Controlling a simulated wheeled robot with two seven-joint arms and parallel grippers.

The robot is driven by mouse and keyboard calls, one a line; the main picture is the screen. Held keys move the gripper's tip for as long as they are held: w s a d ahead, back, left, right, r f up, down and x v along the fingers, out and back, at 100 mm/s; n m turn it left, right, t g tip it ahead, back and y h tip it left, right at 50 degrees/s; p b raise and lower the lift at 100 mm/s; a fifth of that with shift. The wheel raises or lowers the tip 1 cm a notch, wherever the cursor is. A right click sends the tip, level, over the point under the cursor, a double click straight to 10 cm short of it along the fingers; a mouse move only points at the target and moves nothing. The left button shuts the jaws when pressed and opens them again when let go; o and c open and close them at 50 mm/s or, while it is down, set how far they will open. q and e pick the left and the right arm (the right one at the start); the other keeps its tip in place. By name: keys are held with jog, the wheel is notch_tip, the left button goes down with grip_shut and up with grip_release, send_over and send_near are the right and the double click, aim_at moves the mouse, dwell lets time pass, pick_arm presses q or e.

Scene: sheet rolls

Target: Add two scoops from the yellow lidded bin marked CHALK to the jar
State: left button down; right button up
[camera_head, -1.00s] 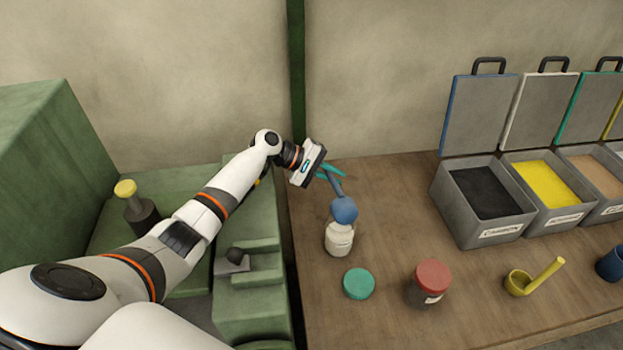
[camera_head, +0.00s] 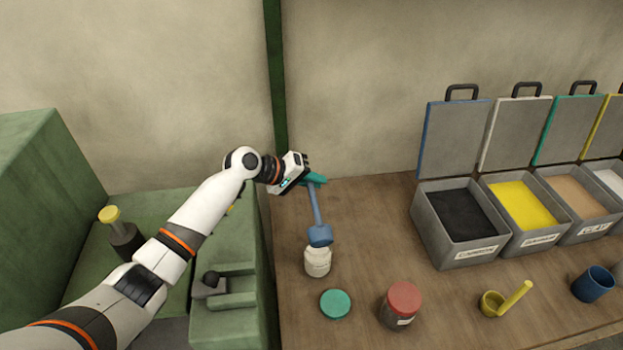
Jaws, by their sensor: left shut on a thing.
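My left gripper (camera_head: 312,181) is shut on the handle of a blue scoop (camera_head: 320,236). The scoop hangs down from the gripper with its cup just above the mouth of a small white jar (camera_head: 317,264). The cup hides part of the jar's mouth, and I cannot tell what is in the cup or the jar. The jar stands upright on the wooden table. The bin with the yellow-edged lid (camera_head: 605,128) is at the far right, open and cut off by the picture edge; it holds white powder (camera_head: 612,182). Its label is out of view. My right gripper is not in view.
A green lid (camera_head: 335,304) lies before the jar. A red-capped jar (camera_head: 402,304), a yellow scoop (camera_head: 499,302) and a blue cup-shaped thing (camera_head: 593,285) stand along the front. Other open bins (camera_head: 460,216) line the back right. Mid-table is clear.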

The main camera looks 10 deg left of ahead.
pick_arm(q)
jog(key=s+d+r+m+t, duration=0.3)
jog(key=s+r+m+t, duration=0.1)
jog(key=s, duration=0.2)
jog(key=s+d+r+m+t+p, duration=0.1)
jog(key=s+d+r+m+t, duration=0.2)
jog(key=s+r+m+t, duration=0.2)
jog(key=shift+s+d+r+m, duration=0.2)
jog(key=shift+s+d+m, duration=0.1)
jog(key=shift+s, duration=0.85)
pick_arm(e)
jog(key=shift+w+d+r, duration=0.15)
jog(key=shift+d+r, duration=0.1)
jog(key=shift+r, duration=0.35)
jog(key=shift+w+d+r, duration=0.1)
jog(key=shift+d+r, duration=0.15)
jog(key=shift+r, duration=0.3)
